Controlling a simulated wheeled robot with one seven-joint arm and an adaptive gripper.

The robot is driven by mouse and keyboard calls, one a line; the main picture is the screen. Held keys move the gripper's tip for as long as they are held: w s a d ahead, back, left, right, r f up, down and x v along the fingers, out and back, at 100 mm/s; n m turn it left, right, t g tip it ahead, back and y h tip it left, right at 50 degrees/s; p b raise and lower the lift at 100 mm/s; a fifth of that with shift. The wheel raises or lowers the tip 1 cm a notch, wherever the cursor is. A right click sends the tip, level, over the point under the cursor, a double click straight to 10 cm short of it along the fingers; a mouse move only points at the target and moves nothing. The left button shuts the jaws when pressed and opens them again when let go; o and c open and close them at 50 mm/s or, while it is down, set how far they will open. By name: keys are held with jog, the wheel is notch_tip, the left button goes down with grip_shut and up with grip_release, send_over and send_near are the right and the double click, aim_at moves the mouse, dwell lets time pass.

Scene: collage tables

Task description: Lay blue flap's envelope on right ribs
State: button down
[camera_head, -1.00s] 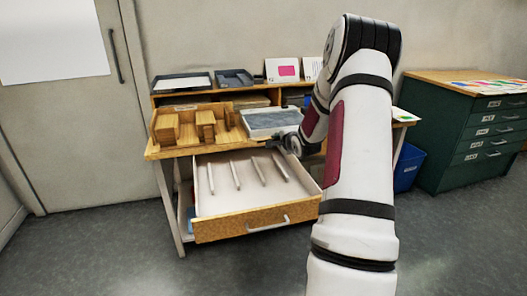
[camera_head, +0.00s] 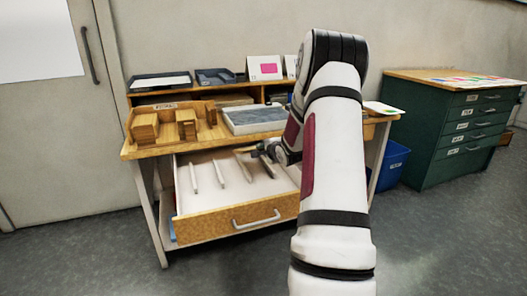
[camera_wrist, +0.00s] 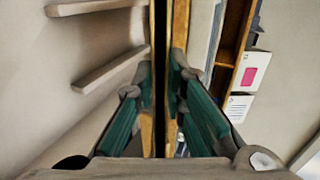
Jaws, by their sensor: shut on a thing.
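My gripper (camera_head: 268,152) is over the back right of the open drawer (camera_head: 240,222), just below the table's front edge. In the wrist view my gripper (camera_wrist: 163,105) is shut on a thin tan thing, seen nearly edge-on between the teal fingers. A tan piece, likely the envelope (camera_head: 244,150), shows left of the gripper in the head view. Its flap colour does not show. Pale ribs (camera_head: 219,174) run front to back on the drawer floor. The rightmost ones are partly behind the gripper, and two ribs (camera_wrist: 112,68) show in the wrist view.
On the table stand a wooden block holder (camera_head: 180,125) and a grey tray (camera_head: 255,119). Behind them a shelf bears dark trays (camera_head: 160,82) and a pink-marked card (camera_head: 268,69). A blue bin (camera_head: 392,163) and green cabinet (camera_head: 450,130) stand right.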

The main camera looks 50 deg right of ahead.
jog(key=shift+f+x, duration=0.25)
jog(key=shift+x, duration=1)
jog(key=shift+f+x, duration=0.3)
jog(key=shift+x, duration=0.95)
jog(key=shift+s+a, duration=0.15)
jog(key=shift+s, duration=0.05)
jog(key=c, duration=1.6)
grip_release()
jog(key=shift+o, duration=0.2)
jog(key=v, duration=1.2)
jog(key=shift+r, duration=0.1)
